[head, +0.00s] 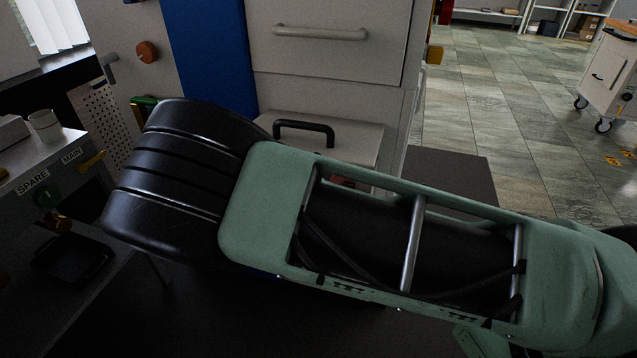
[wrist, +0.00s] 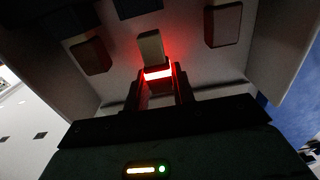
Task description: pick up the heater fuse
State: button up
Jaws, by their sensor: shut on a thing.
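In the wrist view, my gripper (wrist: 159,80) reaches into a pale recess with its two dark fingers shut on a small block, which I take to be the heater fuse (wrist: 150,47). The block has a light tan face, and a bright red-white glow shows at its near end between the fingers. The fuse appears to be still at the recess's back wall; whether it is seated or free I cannot tell. In the head view my arm hides the gripper and the fuse.
Similar blocks sit to the left (wrist: 92,56) and right (wrist: 223,25) of the fuse, and the recess walls are close. In the head view, a grey cabinet with a handled drawer (head: 330,45) stands behind my arm. A side panel marked SPARE and MAIN (head: 50,165) is at left.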

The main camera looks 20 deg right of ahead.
jog(key=r+p+v, duration=0.2)
jog(key=p+v, duration=0.1)
jog(key=v, duration=1.4)
jog(key=shift+r, duration=0.4)
jog(key=shift+s+a, duration=0.1)
jog(key=shift+a, duration=0.05)
